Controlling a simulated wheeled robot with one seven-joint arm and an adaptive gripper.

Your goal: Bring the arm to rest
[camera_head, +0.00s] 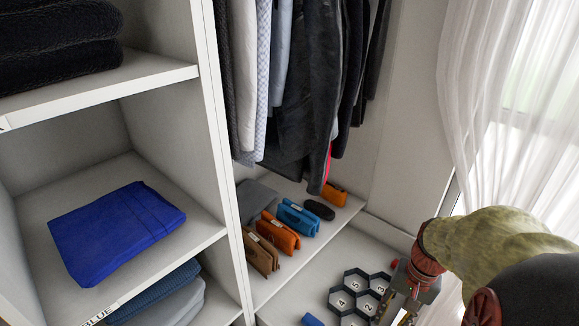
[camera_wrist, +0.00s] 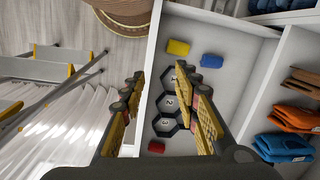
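My arm reaches in from the lower right of the head view, bent over the low shelf. My gripper (camera_head: 405,292) points down beside the dark tray of numbered hexagonal cells (camera_head: 345,301). In the wrist view my gripper (camera_wrist: 160,72) has its two yellow-padded fingers apart, with nothing between them. The hexagonal tray (camera_wrist: 172,79) shows beyond and between the fingers, partly hidden by the right one.
A yellow block (camera_wrist: 178,47), a blue block (camera_wrist: 212,61) and a red block (camera_wrist: 156,146) lie around the tray. Pouches (camera_head: 298,217) stand on the raised ledge under hanging clothes (camera_head: 305,80). A folded blue cloth (camera_head: 115,230) lies in a cubby. A curtain (camera_head: 490,100) hangs right.

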